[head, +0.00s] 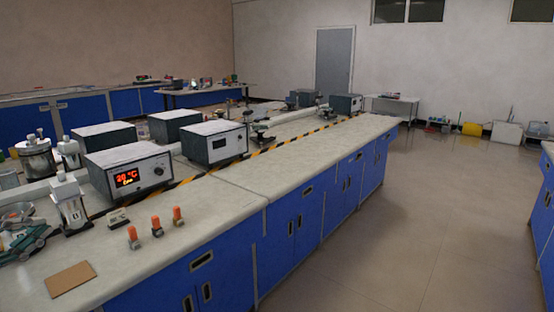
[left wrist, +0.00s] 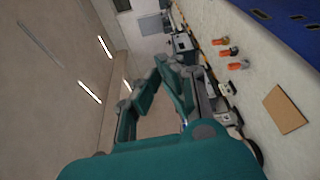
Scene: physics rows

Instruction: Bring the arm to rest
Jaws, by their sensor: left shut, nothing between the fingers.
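Only a small part of the gripper shows in the head view, and most of the arm is out of the picture. My right gripper is in neither view.
The floor (head: 430,220) to the right is clear.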

